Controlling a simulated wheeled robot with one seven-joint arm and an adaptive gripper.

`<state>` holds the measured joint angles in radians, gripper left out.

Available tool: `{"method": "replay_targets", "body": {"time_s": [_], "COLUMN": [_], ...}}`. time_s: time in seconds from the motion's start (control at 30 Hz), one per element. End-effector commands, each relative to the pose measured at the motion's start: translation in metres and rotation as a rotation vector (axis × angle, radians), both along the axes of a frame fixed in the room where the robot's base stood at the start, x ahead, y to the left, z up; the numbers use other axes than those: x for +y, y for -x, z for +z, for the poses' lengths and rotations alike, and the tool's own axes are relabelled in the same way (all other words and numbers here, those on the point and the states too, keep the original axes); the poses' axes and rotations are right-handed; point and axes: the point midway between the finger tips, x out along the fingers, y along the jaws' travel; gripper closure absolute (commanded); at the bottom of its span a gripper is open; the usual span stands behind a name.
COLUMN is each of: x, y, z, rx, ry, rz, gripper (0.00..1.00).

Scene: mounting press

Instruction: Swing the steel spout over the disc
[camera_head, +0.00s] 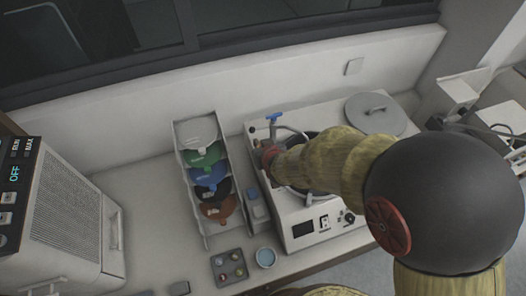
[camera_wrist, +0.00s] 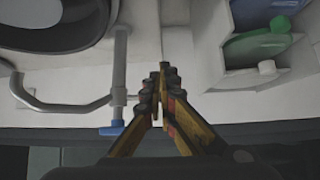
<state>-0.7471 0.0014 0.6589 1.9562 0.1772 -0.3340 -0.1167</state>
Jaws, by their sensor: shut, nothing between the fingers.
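The steel spout (camera_wrist: 60,108) is a bent grey pipe joined to an upright post with a blue lever (camera_wrist: 112,128); the lever also shows in the head view (camera_head: 273,118). In the wrist view the spout curves away to the left of the post, beside the dark round bowl (camera_wrist: 75,37). My gripper (camera_wrist: 160,78) is shut and empty, just right of the post. Whether it touches the post's short side stub is unclear. In the head view my gripper (camera_head: 264,153) is at the machine's left side.
A grey round lid (camera_head: 376,114) lies at the machine's back right. The wall runs behind.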

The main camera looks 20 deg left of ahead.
Motion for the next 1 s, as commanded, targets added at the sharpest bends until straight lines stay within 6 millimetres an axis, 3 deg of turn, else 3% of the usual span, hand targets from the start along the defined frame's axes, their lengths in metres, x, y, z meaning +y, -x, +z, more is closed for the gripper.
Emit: {"method": "replay_targets", "body": {"time_s": [0.2, 1.0], "x": [0.009, 0.024], "y": [-0.011, -0.022], "z": [0.002, 0.004], "rx": [0.002, 0.001], "ry": [0.002, 0.002], "rz": [0.000, 0.001], "gripper": [1.00, 1.00]}}
